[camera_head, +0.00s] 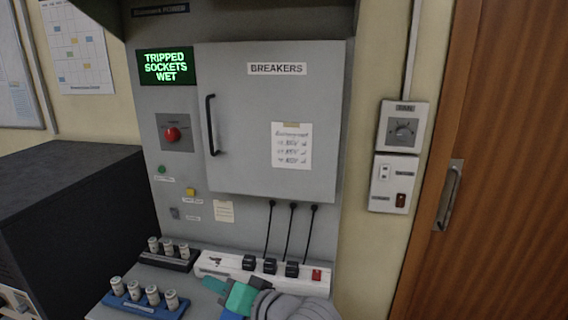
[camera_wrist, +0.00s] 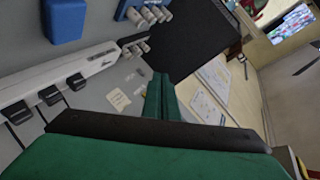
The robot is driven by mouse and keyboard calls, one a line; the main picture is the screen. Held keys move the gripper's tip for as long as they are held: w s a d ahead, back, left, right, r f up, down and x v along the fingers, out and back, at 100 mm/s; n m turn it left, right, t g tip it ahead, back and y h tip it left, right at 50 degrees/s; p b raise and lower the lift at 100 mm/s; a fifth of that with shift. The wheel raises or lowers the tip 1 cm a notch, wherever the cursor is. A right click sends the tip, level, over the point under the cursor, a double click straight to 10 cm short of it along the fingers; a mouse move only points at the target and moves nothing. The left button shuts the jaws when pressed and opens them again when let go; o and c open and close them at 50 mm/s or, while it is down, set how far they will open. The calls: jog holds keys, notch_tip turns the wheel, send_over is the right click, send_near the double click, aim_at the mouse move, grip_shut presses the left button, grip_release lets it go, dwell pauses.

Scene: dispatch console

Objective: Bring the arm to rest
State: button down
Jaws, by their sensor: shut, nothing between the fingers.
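My gripper (camera_head: 214,285) is at the bottom centre of the head view, over the console's ledge and in front of the white power strip (camera_head: 235,267). Its green fingers point left in that view. In the wrist view the fingers (camera_wrist: 160,90) are together with nothing between them. My arm runs out of the bottom of the head view, so most of it is hidden. I cannot tell whether the gripper touches the ledge or the strip.
The grey breaker cabinet door (camera_head: 245,150) is shut. A green screen (camera_head: 166,66) reads "TRIPPED SOCKETS WET". Black plugs (camera_head: 270,265) with cords sit in the strip. Blue (camera_head: 150,305) and dark (camera_head: 170,260) racks hold white cylinders. A black cabinet (camera_head: 75,200) stands left, a wooden door (camera_head: 500,160) right.

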jog(key=s+d+f+m+t+h, duration=0.4)
jog(key=s+f+m+h, duration=0.15)
jog(key=f, duration=0.55)
jog(key=s+d+f+m+t+h, duration=0.3)
jog(key=s+f+m+t+h, duration=0.15)
jog(key=s+f, duration=0.4)
jog(key=s+d+f+n, duration=0.2)
jog(key=s+n, duration=0.1)
jog(key=s, duration=0.4)
jog(key=s+d+f+n+g+h, duration=0.1)
jog(key=s+d+f+n, duration=0.2)
jog(key=s, duration=0.5)
jog(key=s+d+f+n+g, duration=0.1)
jog(key=s+d+f+n, duration=0.1)
jog(key=s, duration=0.6)
jog(key=shift+s+d+f+n+h, duration=0.15)
jog(key=shift+d+f+n+h, duration=0.35)
jog(key=shift+n, duration=0.5)
